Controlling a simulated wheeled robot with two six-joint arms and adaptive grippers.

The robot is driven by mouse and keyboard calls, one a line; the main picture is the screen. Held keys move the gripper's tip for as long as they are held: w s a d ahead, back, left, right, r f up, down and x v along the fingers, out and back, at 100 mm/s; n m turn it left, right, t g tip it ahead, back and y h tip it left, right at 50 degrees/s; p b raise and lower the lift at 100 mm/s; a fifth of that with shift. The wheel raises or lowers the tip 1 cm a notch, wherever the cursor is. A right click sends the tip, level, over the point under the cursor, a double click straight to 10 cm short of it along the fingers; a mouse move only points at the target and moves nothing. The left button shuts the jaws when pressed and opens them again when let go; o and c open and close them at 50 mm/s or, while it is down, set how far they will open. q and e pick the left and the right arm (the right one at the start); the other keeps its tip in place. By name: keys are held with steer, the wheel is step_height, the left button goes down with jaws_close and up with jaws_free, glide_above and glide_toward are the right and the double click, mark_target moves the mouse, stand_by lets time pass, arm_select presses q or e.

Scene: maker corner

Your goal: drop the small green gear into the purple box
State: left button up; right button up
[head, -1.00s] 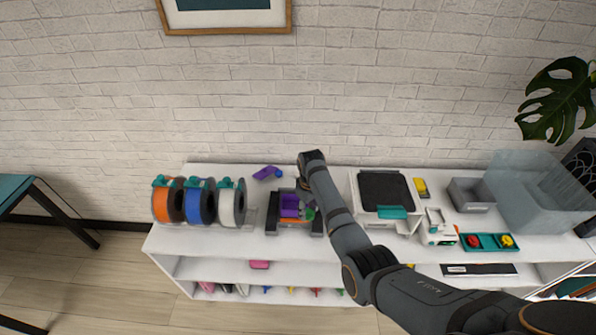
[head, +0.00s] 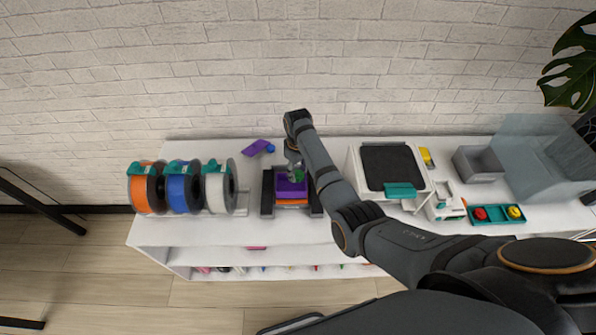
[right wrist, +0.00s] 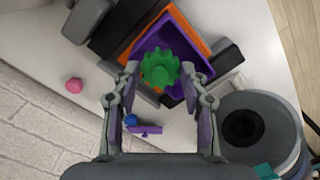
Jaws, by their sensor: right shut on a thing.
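The small green gear (right wrist: 160,69) is between the fingertips of my right gripper (right wrist: 159,72), which is shut on it. In the head view the gear (head: 298,176) and the right gripper (head: 293,163) are over the purple box (head: 288,190). In the right wrist view the open purple box (right wrist: 181,48) lies behind the gear, which hides part of its inside. The gap between gear and box is hard to judge. My left gripper is not in view.
The box sits in an orange and dark holder between dark blocks. Orange, blue and white spools (head: 218,188) stand to its left. A white machine with a dark top (head: 390,167) stands to its right. A purple piece (head: 256,147) lies behind the box.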

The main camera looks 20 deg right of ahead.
mark_target(298, 181)
steer(key=shift+f+b, duration=0.5)
steer(key=shift+f, duration=0.35)
steer(key=shift+s+f, duration=0.15)
steer(key=shift+f, duration=0.05)
steer(key=shift+s+f+b, duration=0.25)
steer(key=shift+f+b, duration=0.35)
steer(key=shift+f, duration=0.45)
steer(key=shift+o, duration=0.2)
steer(key=shift+s+a+f, duration=0.1)
steer(key=shift+s+f, duration=0.05)
steer(key=shift+s, duration=0.15)
steer(key=shift+f, duration=0.15)
steer(key=shift+c, duration=0.7)
steer(key=o, duration=0.8)
steer(key=shift+c, duration=0.2)
steer(key=o, duration=0.3)
steer(key=shift+w+f, duration=0.2)
steer(key=shift+w, duration=0.1)
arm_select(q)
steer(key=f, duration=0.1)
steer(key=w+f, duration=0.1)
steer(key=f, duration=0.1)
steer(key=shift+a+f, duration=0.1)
arm_select(e)
steer(key=shift+o, duration=0.2)
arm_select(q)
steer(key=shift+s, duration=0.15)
arm_select(e)
steer(key=shift+r, duration=0.15)
